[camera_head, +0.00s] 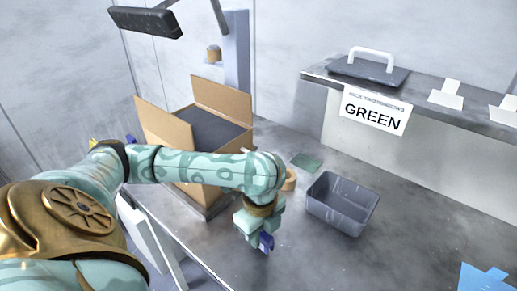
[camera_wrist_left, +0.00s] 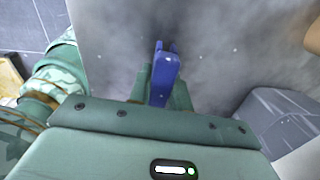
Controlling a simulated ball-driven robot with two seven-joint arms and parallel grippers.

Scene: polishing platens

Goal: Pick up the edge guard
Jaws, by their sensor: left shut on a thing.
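The edge guard appears to be the small dark blue piece (camera_head: 266,242) at the tip of my left gripper (camera_head: 258,238), over the grey table. It also shows in the left wrist view (camera_wrist_left: 164,80), upright between the two green fingers, with a forked far end. My left gripper is shut on this blue piece. Its lower part is hidden between the fingers. I cannot tell whether the piece touches the table. My right gripper is in neither view.
A grey bin (camera_head: 341,222) stands just right of my left gripper. An open cardboard box (camera_head: 168,130) stands behind my arm. A tan roll (camera_head: 290,180) and green square (camera_head: 306,162) lie between them. A raised shelf (camera_head: 427,92) with a "GREEN" sign (camera_head: 376,110) runs behind.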

